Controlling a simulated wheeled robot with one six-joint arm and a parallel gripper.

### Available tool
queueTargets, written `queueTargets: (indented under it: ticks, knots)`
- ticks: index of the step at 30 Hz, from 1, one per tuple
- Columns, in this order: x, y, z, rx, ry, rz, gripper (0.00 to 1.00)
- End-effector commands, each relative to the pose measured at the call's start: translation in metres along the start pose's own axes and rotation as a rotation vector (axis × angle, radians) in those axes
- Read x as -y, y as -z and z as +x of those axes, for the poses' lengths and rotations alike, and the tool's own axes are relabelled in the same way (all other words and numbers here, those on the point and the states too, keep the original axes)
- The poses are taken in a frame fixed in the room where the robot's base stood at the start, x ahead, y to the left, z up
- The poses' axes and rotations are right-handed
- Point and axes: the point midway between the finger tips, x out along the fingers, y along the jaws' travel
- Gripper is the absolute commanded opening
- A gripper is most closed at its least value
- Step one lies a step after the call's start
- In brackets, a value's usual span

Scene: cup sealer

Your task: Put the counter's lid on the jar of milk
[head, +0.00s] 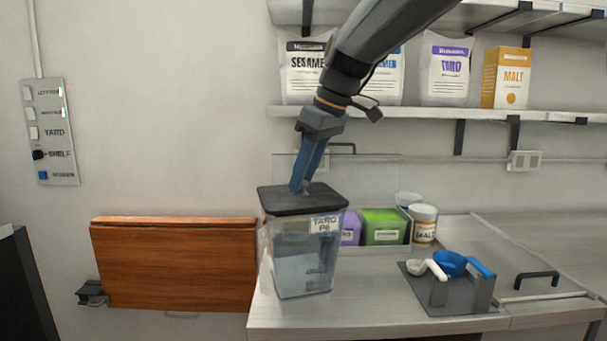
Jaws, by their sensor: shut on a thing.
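A clear square jar (300,262) stands at the left end of the counter (375,318). Its label seems to read "TARO", with a second line too small to be sure of; no milk label is readable. A dark square lid (277,200) is at the jar's top, roughly level and covering the opening. I cannot tell whether it is fully seated or slightly above the rim. My gripper (301,187) comes down from above, its blue fingers shut on the middle of the lid; the grip point is small and partly hidden by the fingers.
Behind the jar are a purple box (350,228), a green box (384,226) and a malt tub (424,223). A grey stand (437,297) with white and blue scoops is to the right. A shelf (400,112) with bags crosses above. A brown panel (172,265) is left.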

Motion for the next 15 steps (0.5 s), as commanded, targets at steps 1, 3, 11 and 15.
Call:
queueTargets:
  ticks: [1, 3, 11, 15]
  knots:
    - [-0.0001, -0.0004, 0.0011, 0.000, 0.000, 0.000, 0.00]
    - [-0.0001, -0.0009, 0.0023, 0.000, 0.000, 0.000, 0.00]
    - [-0.0001, -0.0013, 0.0030, -0.001, 0.000, 0.000, 0.00]
    - [-0.0001, -0.0013, 0.0030, 0.000, 0.000, 0.000, 0.32]
